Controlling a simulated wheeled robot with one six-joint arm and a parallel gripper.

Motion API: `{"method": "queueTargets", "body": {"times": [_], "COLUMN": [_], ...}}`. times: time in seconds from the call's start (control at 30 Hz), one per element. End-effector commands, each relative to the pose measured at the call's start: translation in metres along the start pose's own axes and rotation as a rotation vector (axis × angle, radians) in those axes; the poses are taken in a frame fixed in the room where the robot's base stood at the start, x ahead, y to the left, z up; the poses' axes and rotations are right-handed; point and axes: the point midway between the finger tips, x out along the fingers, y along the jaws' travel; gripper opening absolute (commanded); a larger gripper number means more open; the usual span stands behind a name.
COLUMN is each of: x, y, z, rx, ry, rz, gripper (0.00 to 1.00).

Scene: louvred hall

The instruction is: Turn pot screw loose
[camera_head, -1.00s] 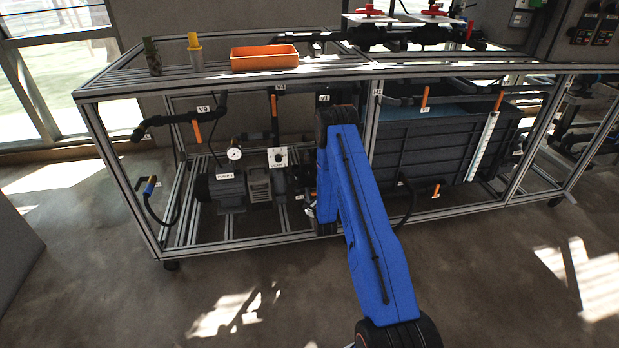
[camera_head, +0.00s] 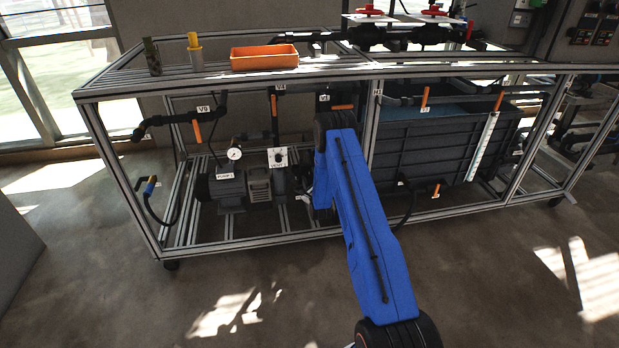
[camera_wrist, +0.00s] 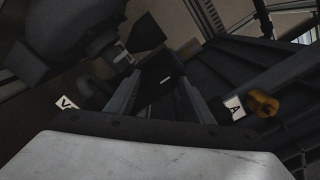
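The pump unit (camera_head: 228,190) sits low inside the frame, left of my blue arm. I cannot single out the pot screw in the head view; my arm covers the area right of the pump. In the wrist view my gripper (camera_wrist: 160,80) has its two dark fingers apart. A dark piece with a small white mark shows between them, and I see no clear contact. A dark, flared, knob-like part (camera_wrist: 146,33) lies just beyond the fingertips; it may be the pot screw, but the dim picture does not settle it.
A dark tank (camera_head: 440,150) stands right of my arm. Frame posts and pipes with orange valve handles (camera_head: 197,131) surround the pump. An orange tray (camera_head: 264,58) is on the frame top. The floor in front is clear.

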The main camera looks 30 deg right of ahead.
Motion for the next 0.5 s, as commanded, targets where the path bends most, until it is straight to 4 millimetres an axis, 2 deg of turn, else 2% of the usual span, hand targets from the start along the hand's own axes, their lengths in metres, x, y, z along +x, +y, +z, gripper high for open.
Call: {"method": "queueTargets", "body": {"times": [0.03, 0.17, 0.5], "x": [-0.0001, -0.0001, -0.0003], "y": [-0.0001, -0.0001, 0.0001], "z": [0.0001, 0.0001, 0.0002], "rx": [0.000, 0.000, -0.035], "ry": [0.000, 0.000, 0.000], "rz": [0.000, 0.000, 0.000], "gripper": [0.36, 0.07, 0.07]}}
